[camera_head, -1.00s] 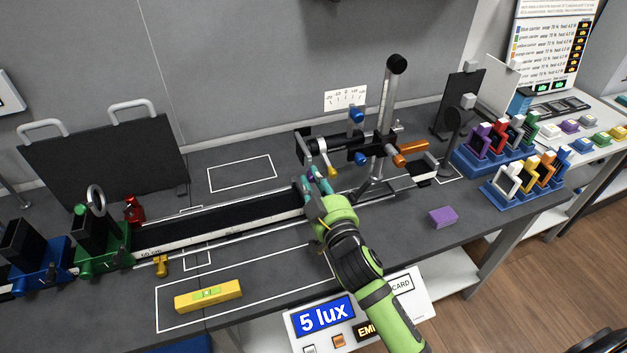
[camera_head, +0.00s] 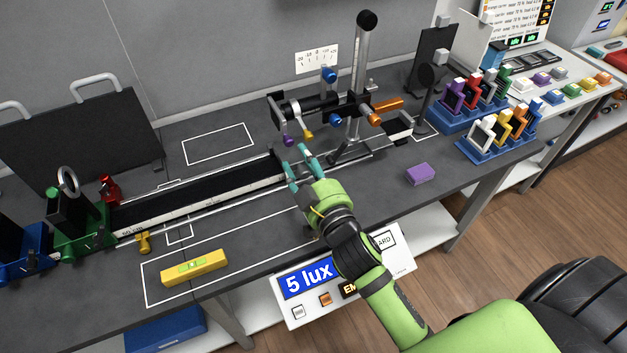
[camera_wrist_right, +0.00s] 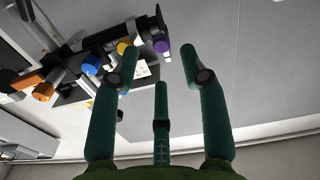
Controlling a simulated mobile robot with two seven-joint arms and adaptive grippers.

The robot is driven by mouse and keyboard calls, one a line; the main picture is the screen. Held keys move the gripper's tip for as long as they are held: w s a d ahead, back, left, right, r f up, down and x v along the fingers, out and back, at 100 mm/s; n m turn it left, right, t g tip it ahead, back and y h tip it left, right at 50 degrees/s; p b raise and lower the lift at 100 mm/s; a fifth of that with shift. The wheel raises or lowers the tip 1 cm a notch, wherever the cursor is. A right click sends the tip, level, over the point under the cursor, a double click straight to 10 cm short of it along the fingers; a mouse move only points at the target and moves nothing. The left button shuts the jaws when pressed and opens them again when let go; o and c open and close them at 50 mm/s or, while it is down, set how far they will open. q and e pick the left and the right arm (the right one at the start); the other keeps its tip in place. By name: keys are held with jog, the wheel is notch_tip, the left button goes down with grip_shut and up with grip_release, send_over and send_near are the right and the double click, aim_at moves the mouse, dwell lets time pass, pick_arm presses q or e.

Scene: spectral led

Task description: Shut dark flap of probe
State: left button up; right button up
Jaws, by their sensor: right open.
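The probe (camera_head: 298,108) is a black tube held sideways on the upright post, high over the bench. Levers with a purple knob (camera_head: 288,140) and a yellow knob (camera_head: 308,134) hang from its left part. In the right wrist view, a dark plate (camera_wrist_right: 152,27) sits at the tube's end beside the purple knob (camera_wrist_right: 160,46); I cannot tell whether this flap is open or shut. My right gripper (camera_head: 293,165) is open and empty, just below and in front of the knobs. Its spread teal fingers show in the wrist view (camera_wrist_right: 160,62). My left gripper is not in view.
The post (camera_head: 361,75) carries blue and orange knobs close to the probe. A black rail (camera_head: 200,195) runs left to a green carrier (camera_head: 80,230). A yellow level (camera_head: 194,267) and a purple block (camera_head: 420,174) lie on the bench. Coloured filter holders (camera_head: 500,130) stand at right.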

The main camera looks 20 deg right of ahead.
jog(key=s, duration=0.6)
jog(key=shift+s, duration=0.2)
jog(key=shift+d+f, duration=0.1)
